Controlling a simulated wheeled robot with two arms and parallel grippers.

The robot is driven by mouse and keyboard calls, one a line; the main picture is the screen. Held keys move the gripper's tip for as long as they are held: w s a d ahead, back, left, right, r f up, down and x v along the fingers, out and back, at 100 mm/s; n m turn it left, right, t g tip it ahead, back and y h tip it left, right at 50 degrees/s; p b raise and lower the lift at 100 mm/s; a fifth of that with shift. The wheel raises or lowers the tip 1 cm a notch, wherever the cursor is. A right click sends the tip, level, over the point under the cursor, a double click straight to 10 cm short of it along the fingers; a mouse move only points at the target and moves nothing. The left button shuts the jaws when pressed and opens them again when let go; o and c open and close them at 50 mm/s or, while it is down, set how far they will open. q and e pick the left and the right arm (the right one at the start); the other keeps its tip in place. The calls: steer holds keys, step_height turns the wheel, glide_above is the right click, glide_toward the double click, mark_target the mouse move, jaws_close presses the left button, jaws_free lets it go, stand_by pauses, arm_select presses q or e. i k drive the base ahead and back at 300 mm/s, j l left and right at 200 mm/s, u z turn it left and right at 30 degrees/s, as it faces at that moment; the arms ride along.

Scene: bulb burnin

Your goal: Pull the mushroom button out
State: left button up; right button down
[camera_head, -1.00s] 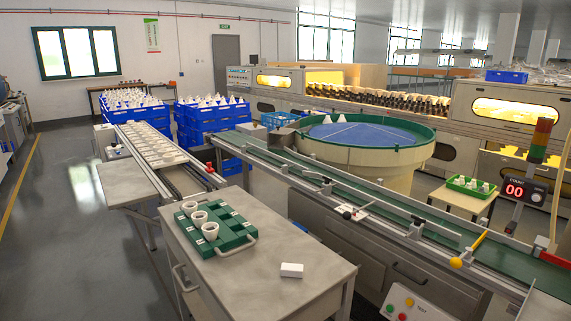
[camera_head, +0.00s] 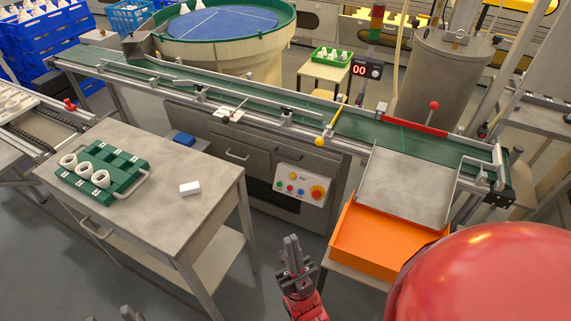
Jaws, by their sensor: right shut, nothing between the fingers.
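The mushroom button (camera_head: 317,192) is a round orange-red knob on a yellow base, at the right end of the pale control box (camera_head: 298,184) on the front of the conveyor. Whether it is pressed in or out is too small to tell. My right gripper (camera_head: 291,241) is shut and empty, pointing up below the box and apart from the button. Only tips of my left gripper (camera_head: 127,313) show at the bottom edge, far left of the button; its opening is unclear.
An orange tray (camera_head: 375,243) stands right of my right gripper, below a metal chute. Floor shows between table and tray.

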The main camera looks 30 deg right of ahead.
mark_target(316, 194)
steer(key=z, duration=1.1)
